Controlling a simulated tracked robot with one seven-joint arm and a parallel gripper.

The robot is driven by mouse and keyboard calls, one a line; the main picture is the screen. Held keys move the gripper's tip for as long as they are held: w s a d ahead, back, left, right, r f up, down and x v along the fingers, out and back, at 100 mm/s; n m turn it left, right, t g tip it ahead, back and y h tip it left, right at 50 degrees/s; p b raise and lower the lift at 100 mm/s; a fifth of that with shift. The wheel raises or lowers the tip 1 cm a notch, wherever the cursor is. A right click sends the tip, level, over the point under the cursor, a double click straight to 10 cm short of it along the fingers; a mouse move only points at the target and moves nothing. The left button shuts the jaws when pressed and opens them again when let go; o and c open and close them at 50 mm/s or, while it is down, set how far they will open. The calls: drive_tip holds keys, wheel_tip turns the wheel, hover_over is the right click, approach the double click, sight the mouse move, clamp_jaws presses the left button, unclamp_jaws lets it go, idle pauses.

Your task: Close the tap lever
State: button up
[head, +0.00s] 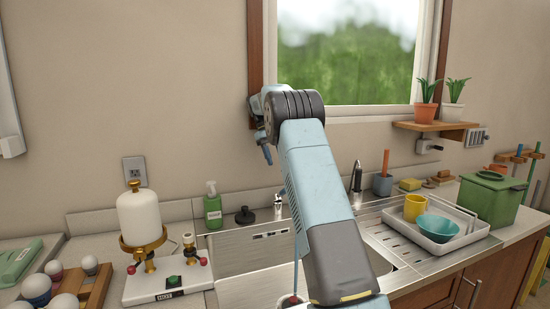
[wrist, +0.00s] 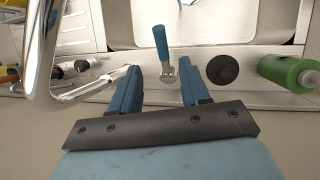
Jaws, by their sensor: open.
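The tap lever (wrist: 162,42) shows in the wrist view as a blue handle on a small metal base at the sink's back ledge. My gripper (wrist: 159,68) is open and empty. Its two blue fingers stand on either side of the lever's base in that view; I see no contact, and the height gap is unclear. The curved metal tap spout (wrist: 43,55) rises at the left of the wrist view. In the head view my gripper (head: 264,148) is raised in front of the wall, partly hidden behind my wrist. My arm hides much of the tap there.
A black stopper (wrist: 222,69) and a green bottle (wrist: 290,73) stand right of the lever in the wrist view. The sink (head: 235,248) is partly behind my arm. A white tray (head: 445,242) with dishes is on its right, a white dispenser (head: 140,218) on its left.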

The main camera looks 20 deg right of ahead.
drive_tip(key=shift+c, duration=0.4)
drive_tip(key=shift+r, duration=0.1)
drive_tip(key=shift+c, duration=0.7)
drive_tip(key=shift+s+d+r+t, duration=0.1)
drive_tip(key=shift+r+t, duration=0.2)
drive_tip(key=shift+t, duration=0.1)
drive_tip(key=shift+c, duration=0.8)
drive_tip(key=r+t, duration=0.2)
drive_tip(key=y, duration=0.1)
drive_tip(key=shift+s+d+r+m+t, duration=0.1)
drive_tip(key=shift+s+r+m+t, duration=0.2)
drive_tip(key=shift+r+t, duration=0.1)
drive_tip(key=c, duration=0.4)
drive_tip(key=shift+r+t, duration=0.4)
drive_tip(key=shift+t, duration=0.1)
clamp_jaws()
hover_over(282, 193)
drive_tip(key=w, duration=0.1)
wheel_tip(282, 193, down, 12)
drive_tip(key=shift+w+f, duration=0.1)
drive_tip(key=shift+s+d+f, duration=0.15)
drive_tip(key=shift+s+f, duration=0.15)
drive_tip(key=shift+f, duration=0.1)
